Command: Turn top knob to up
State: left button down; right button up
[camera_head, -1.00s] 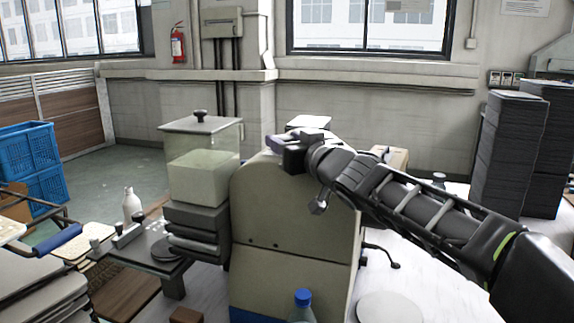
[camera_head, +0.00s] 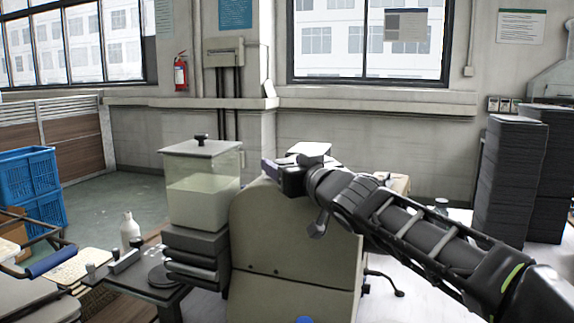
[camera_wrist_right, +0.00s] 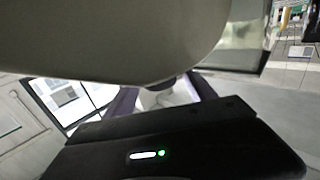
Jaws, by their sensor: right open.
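My right gripper (camera_head: 282,176) is at the top edge of the beige machine (camera_head: 285,250), with its arm coming in from the right. Its jaws are open; in the right wrist view they show as dark shapes (camera_wrist_right: 162,96) below a large pale rounded surface. I cannot make out the top knob for sure in either view; the side of the machine beyond the gripper is hidden. A black knob (camera_head: 202,138) stands on the lid of the clear tank (camera_head: 203,185), left of the machine and apart from the gripper. My left gripper is not in view.
Dark trays (camera_head: 197,258) sit beneath the tank. A white bottle (camera_head: 130,230) stands at the left. Tall dark stacks (camera_head: 510,175) stand at the right. Open space lies above the machine.

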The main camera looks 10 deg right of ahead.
jog(key=shift+s+d+b, duration=0.1)
jog(key=shift+s+b, duration=0.2)
jog(key=shift+s, duration=0.25)
jog(key=b+v, duration=0.1)
jog(key=v, duration=0.4)
jog(key=shift+s, duration=0.2)
jog(key=shift+s+d+b, duration=0.15)
jog(key=shift+s+b, duration=0.2)
jog(key=shift+s, duration=0.25)
